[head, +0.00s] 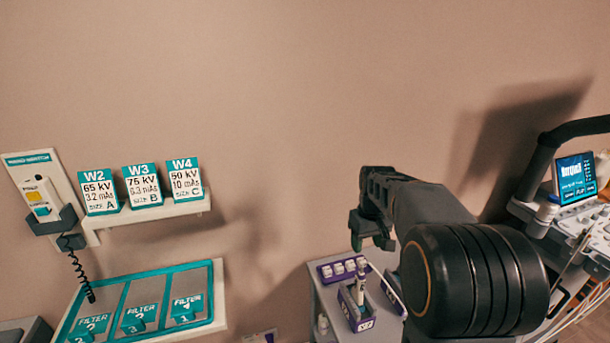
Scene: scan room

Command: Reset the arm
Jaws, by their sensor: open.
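My arm comes in from the right of the head view, with a large black joint close to the camera. My gripper (371,241) hangs at its end, pointing down, above the back of a grey cart. Its fingers are apart and nothing shows between them.
The grey cart (327,312) below holds a purple rack of white pieces (342,269) and a purple-fronted holder (357,315). An ultrasound machine (575,180) stands right.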

